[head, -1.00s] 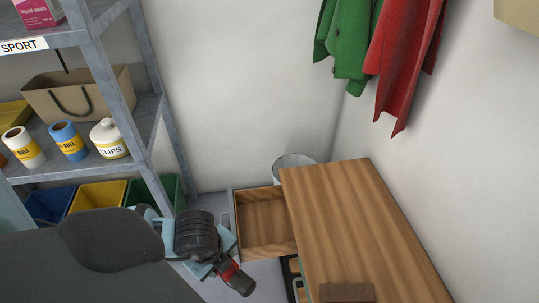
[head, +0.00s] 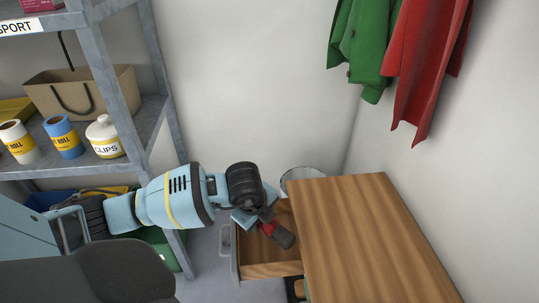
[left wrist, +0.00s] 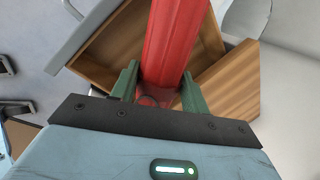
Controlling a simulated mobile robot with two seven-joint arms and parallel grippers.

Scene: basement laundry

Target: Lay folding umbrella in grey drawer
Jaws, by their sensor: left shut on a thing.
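The folding umbrella (head: 268,229) is red with a dark end. My left gripper (head: 262,221) is shut on it and holds it over the open drawer. In the left wrist view the red umbrella (left wrist: 173,45) stands out lengthwise from between the green fingers of the gripper (left wrist: 160,92). The open drawer (head: 268,270) has a grey front with a handle and a wooden inside, and extends left from the wooden-topped cabinet. It also shows in the left wrist view (left wrist: 112,42), with its visible floor bare. My right gripper is not in view.
The wooden cabinet top (head: 365,235) is right of the drawer. A pale round bin (head: 302,175) stands behind it. A metal shelf (head: 115,70) with rolls, a clips jar and a bag is at left. Green (head: 365,50) and red (head: 430,70) coats hang above.

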